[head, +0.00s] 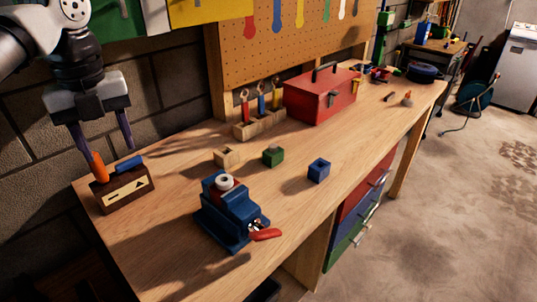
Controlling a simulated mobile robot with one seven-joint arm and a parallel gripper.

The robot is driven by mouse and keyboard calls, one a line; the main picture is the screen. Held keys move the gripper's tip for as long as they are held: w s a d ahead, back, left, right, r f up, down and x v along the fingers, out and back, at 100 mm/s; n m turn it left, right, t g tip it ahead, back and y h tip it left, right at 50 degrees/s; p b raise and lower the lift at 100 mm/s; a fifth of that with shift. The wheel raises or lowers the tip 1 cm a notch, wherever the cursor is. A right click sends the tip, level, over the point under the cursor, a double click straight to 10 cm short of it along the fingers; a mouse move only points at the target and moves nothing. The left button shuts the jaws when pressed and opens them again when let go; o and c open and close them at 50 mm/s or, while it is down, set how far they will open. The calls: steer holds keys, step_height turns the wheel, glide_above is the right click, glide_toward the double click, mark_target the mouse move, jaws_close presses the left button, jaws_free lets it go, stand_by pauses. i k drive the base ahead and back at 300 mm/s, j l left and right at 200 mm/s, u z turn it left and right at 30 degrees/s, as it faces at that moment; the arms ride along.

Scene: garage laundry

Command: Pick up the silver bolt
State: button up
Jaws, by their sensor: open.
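I cannot make out a silver bolt for certain. A small grey piece (274,149) shows at the top of a green block (273,158) in the middle of the workbench; it may be the bolt. My gripper (110,153) is at the left end of the bench, pointing down with its fingers spread. Its fingertips are close to a dark wooden box (124,190) that has an orange piece (98,166) and a blue piece (129,163) at its top. I cannot tell whether the fingers touch them. The gripper is well left of the green block.
A wooden block (227,158) and a blue block (319,171) flank the green one. A blue vise (228,212) with a pale ring (224,181) and red handle stands in front. Behind are a tool rack (259,128) and red toolbox (322,97). The bench's right front is clear.

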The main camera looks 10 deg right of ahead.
mark_target(273, 148)
steer(key=i+l+z, duration=0.3)
steer(key=i+l, duration=0.4)
steer(key=i, duration=0.1)
